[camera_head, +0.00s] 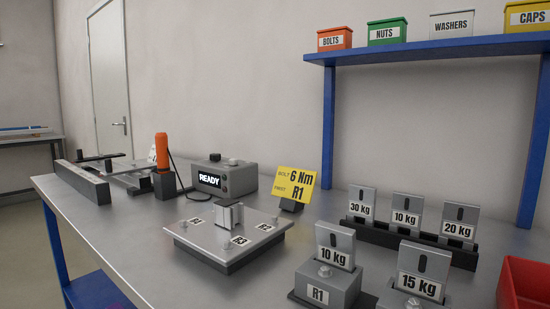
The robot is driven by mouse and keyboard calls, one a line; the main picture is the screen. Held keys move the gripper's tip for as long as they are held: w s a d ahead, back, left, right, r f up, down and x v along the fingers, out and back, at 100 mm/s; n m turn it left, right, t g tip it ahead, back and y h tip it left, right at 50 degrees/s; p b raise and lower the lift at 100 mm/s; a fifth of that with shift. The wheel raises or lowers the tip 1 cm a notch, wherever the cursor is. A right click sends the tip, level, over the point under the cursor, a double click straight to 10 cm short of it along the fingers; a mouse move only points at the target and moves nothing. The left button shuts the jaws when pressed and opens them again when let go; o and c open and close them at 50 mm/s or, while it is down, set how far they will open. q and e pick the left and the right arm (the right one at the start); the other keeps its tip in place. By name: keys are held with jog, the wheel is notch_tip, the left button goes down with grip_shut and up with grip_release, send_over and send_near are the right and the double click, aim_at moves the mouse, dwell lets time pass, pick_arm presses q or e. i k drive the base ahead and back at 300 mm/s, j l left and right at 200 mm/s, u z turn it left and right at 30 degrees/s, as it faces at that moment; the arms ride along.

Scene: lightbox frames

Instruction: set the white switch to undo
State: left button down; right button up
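A dark grey control box (238,176) stands toward the back of the metal table, with a lit display (209,180) reading "READY". Small knob-like parts (215,157) sit on its top, and small controls (224,178) show on its front. I cannot tell which of these is the white switch, or how it is set; no "undo" label is readable. Neither of my grippers is in view.
An orange-handled tool (162,150) stands upright in a holder left of the box, with a dark cable. A plate fixture (216,252), a yellow "6 Nm R1" card (295,184) and several weight-labelled blocks (407,219) occupy the table. A red bin (525,285) is at right.

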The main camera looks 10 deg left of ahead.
aim_at(233, 163)
jog(key=j+z, duration=0.3)
jog(key=z, duration=0.15)
jog(key=j+z, duration=0.3)
jog(key=z, duration=0.15)
jog(key=j+z, duration=0.4)
jog(key=k+j+z, duration=0.1)
jog(key=j, duration=0.25)
jog(key=k+j, duration=0.1)
jog(key=j, duration=0.25)
jog(key=k+j+z, duration=0.15)
jog(key=j, duration=0.15)
jog(key=j+z, duration=0.1)
jog(key=j, duration=0.25)
jog(key=k, duration=0.05)
